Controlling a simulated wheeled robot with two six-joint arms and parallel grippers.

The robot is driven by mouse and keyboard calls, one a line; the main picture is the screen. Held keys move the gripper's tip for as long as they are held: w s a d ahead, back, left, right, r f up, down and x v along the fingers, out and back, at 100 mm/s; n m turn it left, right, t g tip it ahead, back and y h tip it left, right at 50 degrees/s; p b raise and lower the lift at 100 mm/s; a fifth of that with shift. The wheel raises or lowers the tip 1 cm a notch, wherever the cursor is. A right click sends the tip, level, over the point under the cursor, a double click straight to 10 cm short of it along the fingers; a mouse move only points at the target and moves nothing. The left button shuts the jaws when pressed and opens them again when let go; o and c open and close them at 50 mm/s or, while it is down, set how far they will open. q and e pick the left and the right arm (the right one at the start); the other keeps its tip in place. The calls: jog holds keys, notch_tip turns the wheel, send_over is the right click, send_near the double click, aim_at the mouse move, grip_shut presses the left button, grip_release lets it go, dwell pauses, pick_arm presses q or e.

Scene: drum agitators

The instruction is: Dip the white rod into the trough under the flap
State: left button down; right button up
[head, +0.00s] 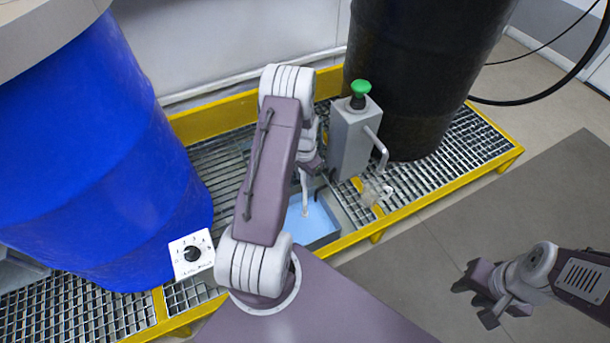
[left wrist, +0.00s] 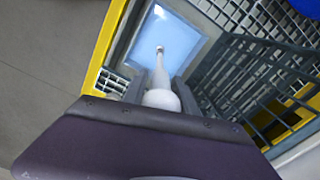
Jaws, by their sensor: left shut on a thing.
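The white rod (head: 304,196) points down over the pale blue liquid of the trough (head: 330,236). In the left wrist view the rod (left wrist: 160,76) runs away from me, its narrow tip over the blue surface of the trough (left wrist: 168,42). I cannot tell whether the tip touches the liquid. My left gripper (left wrist: 156,90) is shut on the rod's thick end; in the head view my arm partly hides it. A grating panel (left wrist: 262,84) beside the trough may be the flap; it looks raised. My right gripper (head: 477,299) is open and empty, at the lower right.
A blue drum (head: 100,160) with a white dial plate (head: 192,254) stands left; a black drum (head: 420,70) stands behind. A grey box (head: 354,138) with a green button (head: 360,88) and handle is right of my arm. A yellow rail (head: 440,202) edges the grating. The right floor is clear.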

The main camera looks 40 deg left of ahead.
aim_at(305, 203)
pick_arm(q)
notch_tip(305, 203, down, 16)
jog(key=b, duration=0.9)
jog(key=shift+r+b, duration=0.1)
jog(key=shift+b, duration=0.2)
jog(key=shift+f, duration=0.5)
jog(key=shift+f+b, duration=0.4)
jog(key=shift+b, duration=0.05)
notch_tip(305, 203, up, 26)
jog(key=p, duration=2.2)
jog(key=shift+f+p, duration=0.15)
jog(key=shift+p, duration=0.15)
jog(key=shift+f, duration=0.25)
